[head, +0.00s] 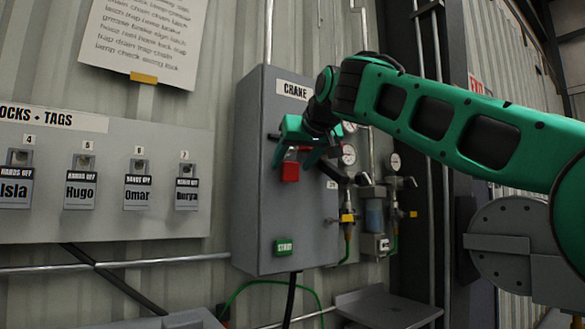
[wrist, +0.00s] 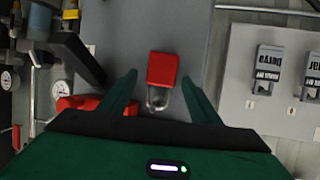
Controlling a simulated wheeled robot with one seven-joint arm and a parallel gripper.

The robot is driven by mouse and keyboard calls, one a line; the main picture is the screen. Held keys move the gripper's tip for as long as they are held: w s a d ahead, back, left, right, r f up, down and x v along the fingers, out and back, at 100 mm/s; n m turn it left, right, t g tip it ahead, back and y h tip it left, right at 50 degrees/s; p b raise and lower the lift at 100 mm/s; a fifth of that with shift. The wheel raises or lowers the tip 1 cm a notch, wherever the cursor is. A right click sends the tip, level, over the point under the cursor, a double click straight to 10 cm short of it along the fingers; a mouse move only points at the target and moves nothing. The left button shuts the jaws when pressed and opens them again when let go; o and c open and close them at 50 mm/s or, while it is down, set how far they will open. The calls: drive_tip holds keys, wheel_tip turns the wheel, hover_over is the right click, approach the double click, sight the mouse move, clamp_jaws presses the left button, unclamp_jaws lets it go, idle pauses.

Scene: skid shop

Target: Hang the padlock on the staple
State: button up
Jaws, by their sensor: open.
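The red padlock (head: 290,172) is at the front of the grey box labelled CRANE (head: 262,215). In the wrist view the padlock (wrist: 162,69) shows with its silver shackle (wrist: 157,99) toward my palm; that view is turned over, so the shackle is on top and the body hangs below. My gripper (head: 299,148) is open, and in the wrist view its two green fingers (wrist: 160,82) stand on either side of the padlock, with visible gaps. The staple cannot be made out, so I cannot tell whether the shackle is around it.
A red part (wrist: 80,103) sits beside my finger. A locks and tags board (head: 110,225) with several tagged grey padlocks hangs left of the box. Gauges and air fittings (head: 375,190) stand close on the right. A green START label (head: 284,247) is low on the box.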

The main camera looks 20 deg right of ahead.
drive_tip(key=v, duration=1)
drive_tip(key=shift+s, duration=0.3)
drive_tip(key=d+f+m+g+h, duration=0.15)
drive_tip(key=d+f, duration=0.25)
drive_tip(key=f, duration=0.4)
drive_tip(key=d+f+m+g+h, duration=0.1)
drive_tip(key=d+f+g, duration=0.1)
drive_tip(key=d+f, duration=0.45)
drive_tip(key=s+d+f+m+g, duration=0.1)
drive_tip(key=s+d+f+g, duration=0.2)
drive_tip(key=f, duration=0.5)
drive_tip(key=s+d+f, duration=0.2)
drive_tip(key=s+f, duration=0.2)
drive_tip(key=f, duration=0.5)
drive_tip(key=s+d+f+m+g, duration=0.1)
drive_tip(key=s+d+f+g, duration=0.2)
drive_tip(key=f, duration=0.5)
drive_tip(key=s+f+m+g+y, duration=0.2)
drive_tip(key=s+f+g, duration=0.2)
drive_tip(key=s+f, duration=1.7)
drive_tip(key=shift+s+m, duration=0.2)
drive_tip(key=shift+m, duration=0.15)
drive_tip(key=shift+w+a+f, duration=0.1)
drive_tip(key=shift+w, duration=0.05)
